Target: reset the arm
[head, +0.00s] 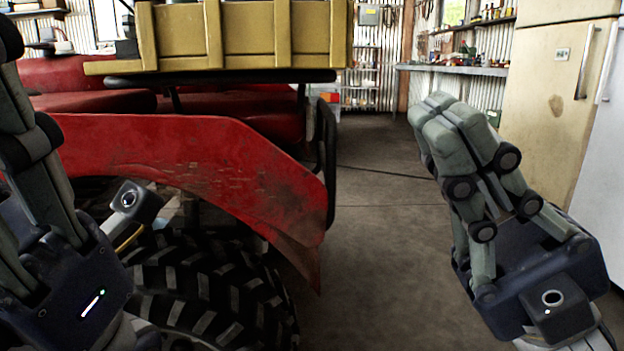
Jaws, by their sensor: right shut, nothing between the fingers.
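My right gripper (452,122) stands at the right of the head view, its grey padded fingers pointing up and leaning left. The fingers are together with nothing between them, and it is held in free air over the floor. My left gripper (22,130) is at the left edge, in front of the red quad (190,160). Its fingers point up and are partly cut off by the frame, so I cannot tell whether it is open or shut.
The quad's fender and black knobbly tyre (215,290) are close beside my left gripper. A yellow wooden crate (245,35) sits on its rack. A cream fridge (555,95) stands at the right, with a workbench (455,70) behind. The concrete floor (385,225) between is clear.

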